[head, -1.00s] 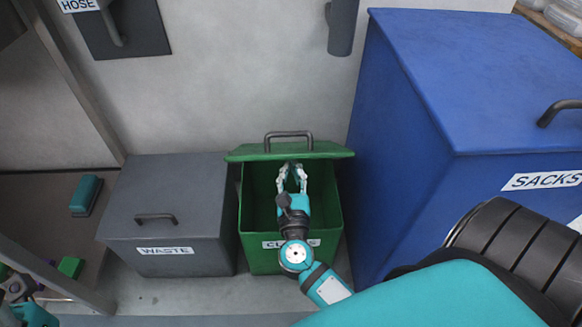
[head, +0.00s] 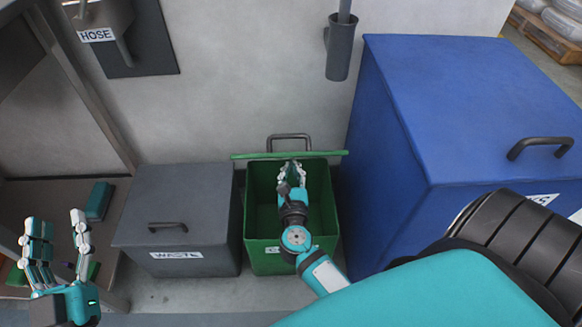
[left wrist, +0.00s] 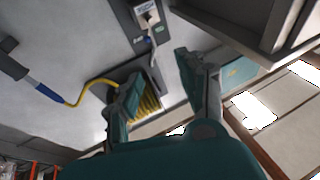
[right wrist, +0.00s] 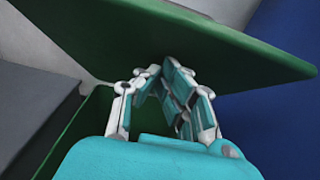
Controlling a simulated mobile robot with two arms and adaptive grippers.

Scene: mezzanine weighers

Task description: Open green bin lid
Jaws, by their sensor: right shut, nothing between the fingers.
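The green bin (head: 262,255) stands open between two other bins. Its green lid (head: 240,156) is raised at the back and shows almost edge-on, with a dark handle (head: 289,136) above it. My right gripper (head: 291,166) is shut and empty, over the bin's mouth under the lid. In the right wrist view, the lid (right wrist: 215,45) spans above my right gripper (right wrist: 158,72), whose fingertips are at its underside; contact is hard to tell. My left gripper (head: 58,225) is open and empty at the lower left; its spread fingers also show in the left wrist view (left wrist: 158,75).
A grey waste bin (head: 185,210) with a closed lid stands close on the left. A tall blue sacks bin (head: 395,170) stands close on the right. A wall with a hose holder (head: 105,30) is behind. Bare floor (head: 190,292) lies in front.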

